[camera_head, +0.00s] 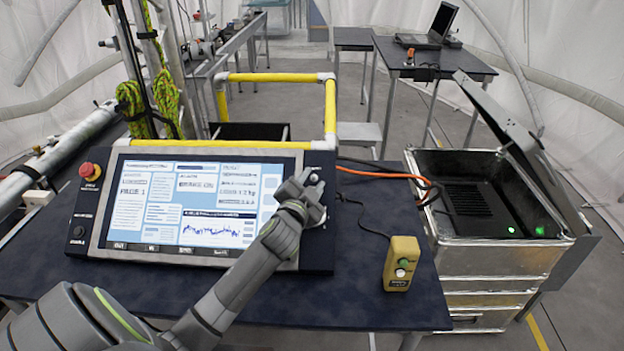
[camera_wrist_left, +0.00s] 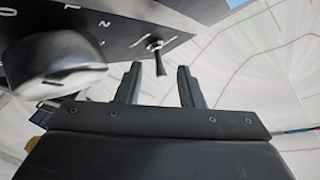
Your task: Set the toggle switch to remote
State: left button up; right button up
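The control panel (camera_head: 75,215) with a lit screen lies on the dark table. My left gripper (camera_head: 312,180) is over the panel's right edge, beside the screen. In the left wrist view, the small dark toggle switch (camera_wrist_left: 159,62) sticks out of the panel face. The fingers of my left gripper (camera_wrist_left: 160,80) are apart, with the lever's tip in line with the gap between them. I cannot tell whether they touch it. The toggle's label is not readable. In the head view the gripper hides most of the switch area. My right gripper is out of view.
A large rounded knob (camera_wrist_left: 55,60) stands left of the toggle in the left wrist view. A red emergency button (camera_head: 89,171) is at the panel's left. A yellow button box (camera_head: 402,264) stands on the table at the right, near an open metal case (camera_head: 490,262). Cables run behind.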

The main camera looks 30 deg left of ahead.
pick_arm(q)
jog(key=shift+w, duration=0.15)
grip_shut()
jog(key=shift+a+r+p, duration=0.1)
jog(key=shift+r+p, duration=0.1)
jog(key=shift+p, duration=0.35)
jog(key=g+p, duration=0.1)
jog(key=p, duration=0.2)
jog(key=r+g+p, duration=0.1)
jog(key=p, duration=0.2)
jog(key=shift+w+a+n+h, duration=0.1)
jog(key=shift+w+n+h, duration=0.2)
jog(key=shift+h, duration=0.1)
jog(key=shift+w+a+r+g+p, duration=0.1)
jog(key=shift+r+g+p, duration=0.05)
jog(key=shift+g+p, duration=0.55)
jog(key=shift+w+a+r+n+g+h, duration=0.1)
jog(key=shift+w+n+g+h, duration=0.2)
jog(key=shift+g, duration=0.35)
jog(key=shift+w+a+r+n+g+h, duration=0.15)
jog(key=shift+g+h, duration=0.2)
jog(key=shift+g, duration=0.25)
jog(key=shift+w+a+r+n+g+h, duration=0.15)
jog(key=shift+g+h, duration=0.2)
jog(key=shift+g, duration=0.3)
jog(key=shift+s, duration=0.1)
grip_release()
jog(key=shift+f, duration=0.1)
